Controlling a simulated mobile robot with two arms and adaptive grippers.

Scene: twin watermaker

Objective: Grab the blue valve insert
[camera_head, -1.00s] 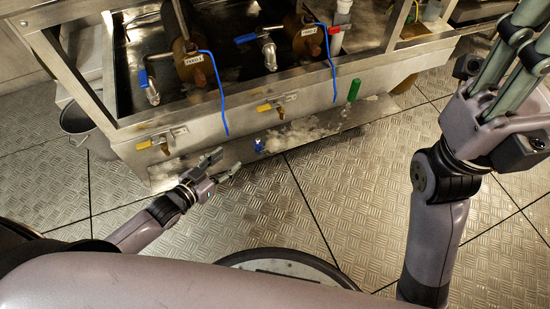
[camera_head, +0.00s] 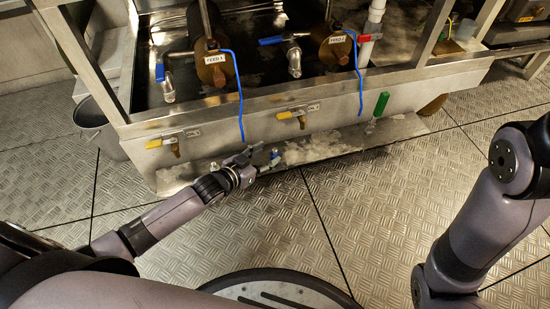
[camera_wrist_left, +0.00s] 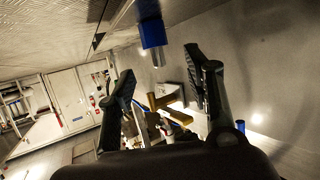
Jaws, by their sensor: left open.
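The blue valve insert (camera_head: 275,154) stands on the low metal ledge at the front of the machine. My left gripper (camera_head: 260,156) is just left of it, at the ledge's height, and partly covers it. In the left wrist view, the insert is a blue cylinder (camera_wrist_left: 152,33) with a shiny metal end. It appears just beyond the fingertips of my left gripper (camera_wrist_left: 160,75), between the lines of the two fingers. The fingers are spread and hold nothing. Whether a finger touches the insert I cannot tell. My right gripper is out of view; only its arm shows at the right.
The ledge (camera_head: 340,142) also bears pale crumbly residue and an upright green-handled piece (camera_head: 381,104). Yellow-handled valves (camera_head: 291,115) stick out of the front panel above it. Blue tubes (camera_head: 239,95) hang down. A bucket (camera_head: 100,130) stands at left. The floor in front is clear.

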